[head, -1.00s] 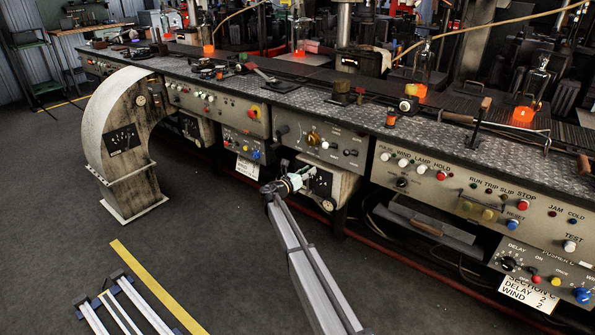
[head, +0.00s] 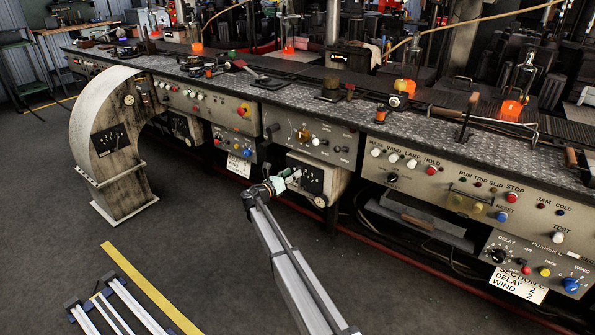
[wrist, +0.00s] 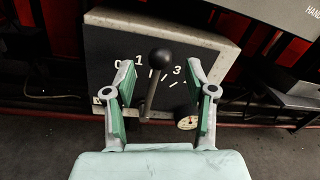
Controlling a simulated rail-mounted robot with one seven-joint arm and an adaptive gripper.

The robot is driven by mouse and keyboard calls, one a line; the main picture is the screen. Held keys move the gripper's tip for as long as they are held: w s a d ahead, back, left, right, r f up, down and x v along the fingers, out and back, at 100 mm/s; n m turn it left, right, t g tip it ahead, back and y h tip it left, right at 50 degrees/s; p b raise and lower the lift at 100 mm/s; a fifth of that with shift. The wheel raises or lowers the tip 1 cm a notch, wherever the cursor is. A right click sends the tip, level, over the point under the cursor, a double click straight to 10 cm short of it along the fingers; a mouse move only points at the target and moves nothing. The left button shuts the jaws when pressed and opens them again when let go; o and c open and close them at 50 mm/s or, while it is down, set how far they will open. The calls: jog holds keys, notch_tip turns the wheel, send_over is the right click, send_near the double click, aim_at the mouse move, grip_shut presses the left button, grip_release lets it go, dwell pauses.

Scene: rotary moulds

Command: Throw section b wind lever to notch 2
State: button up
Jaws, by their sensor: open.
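The wind lever (wrist: 147,95) is a grey shaft with a black ball knob (wrist: 160,57), rising from a dark dial plate (wrist: 105,65) in the wrist view. The plate shows white 0, 1 and 3 with tick marks. The knob stands between 1 and 3, and no 2 is visible. I cannot tell the exact notch. My gripper (wrist: 160,110) is open, with one green-padded finger on each side of the lever, apart from it. In the head view my gripper (head: 277,185) is at the left of a weathered box (head: 335,187) under the bench; the lever is too small to make out there.
A small round gauge (wrist: 188,122) sits right of the lever's base. The bench's control panels (head: 440,180) overhang the box. A curved pale housing (head: 78,145) stands on the floor at left. The floor before the bench is largely clear.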

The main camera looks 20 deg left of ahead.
jog(key=v, duration=0.7)
dwell(0.3)
